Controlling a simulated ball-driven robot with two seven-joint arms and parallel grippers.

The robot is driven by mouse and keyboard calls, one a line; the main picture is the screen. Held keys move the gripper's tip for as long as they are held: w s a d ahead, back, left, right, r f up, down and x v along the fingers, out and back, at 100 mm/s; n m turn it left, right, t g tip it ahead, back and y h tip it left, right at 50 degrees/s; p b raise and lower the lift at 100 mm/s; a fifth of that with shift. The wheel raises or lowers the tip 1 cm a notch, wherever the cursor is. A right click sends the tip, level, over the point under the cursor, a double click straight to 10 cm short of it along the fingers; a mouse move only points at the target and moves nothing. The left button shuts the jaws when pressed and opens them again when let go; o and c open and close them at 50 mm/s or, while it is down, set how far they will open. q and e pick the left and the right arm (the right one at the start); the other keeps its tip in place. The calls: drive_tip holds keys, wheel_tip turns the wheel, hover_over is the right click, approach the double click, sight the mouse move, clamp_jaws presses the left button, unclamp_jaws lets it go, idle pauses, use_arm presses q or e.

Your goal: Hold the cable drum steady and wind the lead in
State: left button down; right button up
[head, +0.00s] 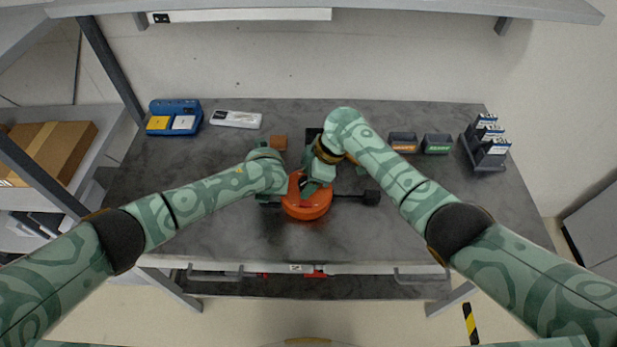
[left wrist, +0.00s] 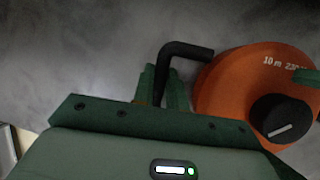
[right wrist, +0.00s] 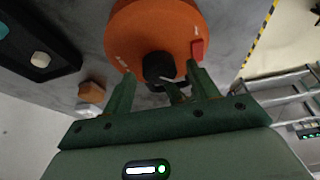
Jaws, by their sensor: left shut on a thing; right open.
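The orange cable drum (head: 306,208) lies on the grey bench, partly hidden by my grippers. A black lead runs from it to a dark plug block (head: 371,197) at its right. My left gripper (head: 275,195) is at the drum's left side. In the left wrist view its fingers are shut on a bent black handle (left wrist: 186,50) beside the drum (left wrist: 240,85); a black knob (left wrist: 281,117) is on the drum's face. My right gripper (right wrist: 163,88) is open over the drum (right wrist: 150,25), its fingertips either side of the black knob (right wrist: 158,67). Contact with the knob cannot be told.
A small brown block (head: 279,142) sits behind the drum. A blue case (head: 175,116), a white device (head: 236,119), two small labelled boxes (head: 403,142) (head: 437,143) and a dark rack (head: 485,150) stand along the back. The bench front is clear.

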drive_tip(key=shift+f, duration=0.15)
drive_tip(key=c, duration=1)
drive_tip(key=shift+m, duration=0.4)
drive_tip(key=m+t, duration=0.1)
drive_tip(key=m, duration=0.2)
drive_tip(key=m+t+h, duration=0.1)
drive_tip(key=m, duration=0.1)
drive_tip(key=shift+s+a+m, duration=0.1)
drive_tip(key=shift+s+m, duration=0.1)
drive_tip(key=shift+m, duration=0.2)
drive_tip(key=m+h, duration=0.1)
drive_tip(key=m, duration=0.1)
drive_tip(key=m+t, duration=0.1)
drive_tip(key=m, duration=0.2)
drive_tip(key=shift+a+m+t+h, duration=0.15)
drive_tip(key=shift+m+t+h, duration=0.15)
drive_tip(key=shift+h, duration=0.1)
